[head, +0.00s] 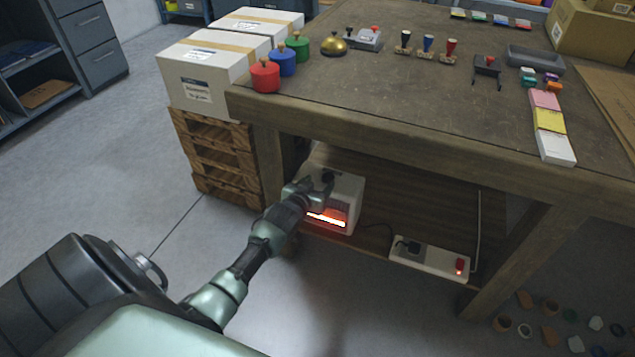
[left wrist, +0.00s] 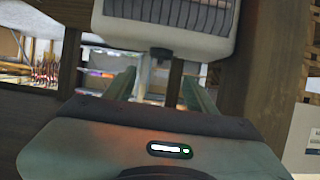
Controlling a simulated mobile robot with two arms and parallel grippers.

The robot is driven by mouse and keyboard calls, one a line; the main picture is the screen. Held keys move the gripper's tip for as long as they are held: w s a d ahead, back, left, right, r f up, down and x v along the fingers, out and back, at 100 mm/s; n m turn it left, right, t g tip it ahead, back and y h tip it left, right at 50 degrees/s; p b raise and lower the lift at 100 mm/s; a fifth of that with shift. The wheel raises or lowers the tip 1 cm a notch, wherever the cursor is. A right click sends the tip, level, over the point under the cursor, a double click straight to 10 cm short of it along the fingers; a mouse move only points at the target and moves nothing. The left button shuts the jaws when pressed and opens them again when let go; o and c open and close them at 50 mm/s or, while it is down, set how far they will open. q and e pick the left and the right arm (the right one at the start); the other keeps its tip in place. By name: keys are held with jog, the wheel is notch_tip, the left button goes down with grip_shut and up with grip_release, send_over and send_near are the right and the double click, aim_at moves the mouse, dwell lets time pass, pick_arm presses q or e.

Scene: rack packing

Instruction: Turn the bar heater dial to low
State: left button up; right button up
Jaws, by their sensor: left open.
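The bar heater (head: 347,188) is a small white box on the lower shelf of the workbench, with a bar glowing orange-red at its front. Its dark dial (head: 328,175) is on top, partly hidden by my left gripper (head: 318,190). In the left wrist view, the heater (left wrist: 165,38) with its grille is at the top, and the dark dial (left wrist: 160,54) sticks out from it. The left gripper's two fingers (left wrist: 160,88) are apart, pointing towards the dial, which lies between their lines. I cannot tell whether they touch it. My right gripper is not in view.
A white power strip (head: 430,258) with a black plug and red switch lies right of the heater. The workbench top (head: 400,100) overhangs the shelf. A wooden pallet stack (head: 215,155) with cartons stands left. Small items lie on the floor at right.

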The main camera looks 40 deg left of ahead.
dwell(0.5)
